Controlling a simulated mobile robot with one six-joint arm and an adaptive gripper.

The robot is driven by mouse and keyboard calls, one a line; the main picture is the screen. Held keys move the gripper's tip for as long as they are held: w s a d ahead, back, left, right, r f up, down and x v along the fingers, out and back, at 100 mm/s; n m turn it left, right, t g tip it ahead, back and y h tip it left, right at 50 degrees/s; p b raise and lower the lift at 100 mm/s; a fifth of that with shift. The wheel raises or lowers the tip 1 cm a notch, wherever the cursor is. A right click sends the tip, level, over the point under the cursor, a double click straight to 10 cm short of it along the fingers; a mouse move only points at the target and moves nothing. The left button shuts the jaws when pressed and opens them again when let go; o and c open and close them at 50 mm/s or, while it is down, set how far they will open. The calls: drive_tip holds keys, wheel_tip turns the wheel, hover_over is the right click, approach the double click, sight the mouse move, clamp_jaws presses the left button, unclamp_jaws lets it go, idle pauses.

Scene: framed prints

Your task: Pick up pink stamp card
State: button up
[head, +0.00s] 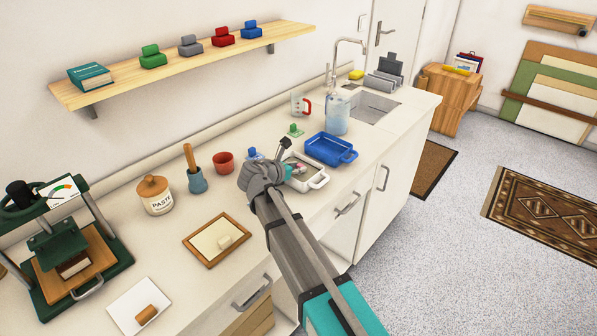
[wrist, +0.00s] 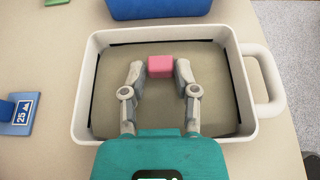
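A small pink block, which I take to be the pink stamp card (wrist: 160,66), is in the white tray (wrist: 241,100) in the wrist view. My gripper (wrist: 160,72) is over the tray with its two fingers spread, one on each side of the pink block near the tips. Any contact between fingers and block is hard to judge. In the head view my gripper (head: 290,160) reaches into the white tray (head: 318,183), and my arm covers part of it. Only a small bit of pink shows there.
A blue tray (head: 331,149) stands just behind the white one. A wooden-framed board (head: 217,240), a red cup (head: 223,162) and a jug (head: 337,116) share the counter.

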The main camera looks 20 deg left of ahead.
drive_tip(key=c, duration=0.3)
drive_tip(key=shift+r, duration=0.15)
drive_tip(key=shift+r+p, duration=1)
drive_tip(key=shift+p, duration=0.1)
drive_tip(key=s+d+r+p, duration=0.2)
drive_tip(key=s+r+p, duration=0.1)
drive_tip(key=s, duration=0.1)
drive_tip(key=s+d+r+p, duration=0.3)
drive_tip(key=s+r+p, duration=0.1)
drive_tip(key=s+d+r+p, duration=0.2)
drive_tip(key=s+r+p, duration=0.1)
drive_tip(key=s, duration=0.1)
drive_tip(key=shift+d+r+p, duration=0.15)
drive_tip(key=shift+r+p, duration=0.25)
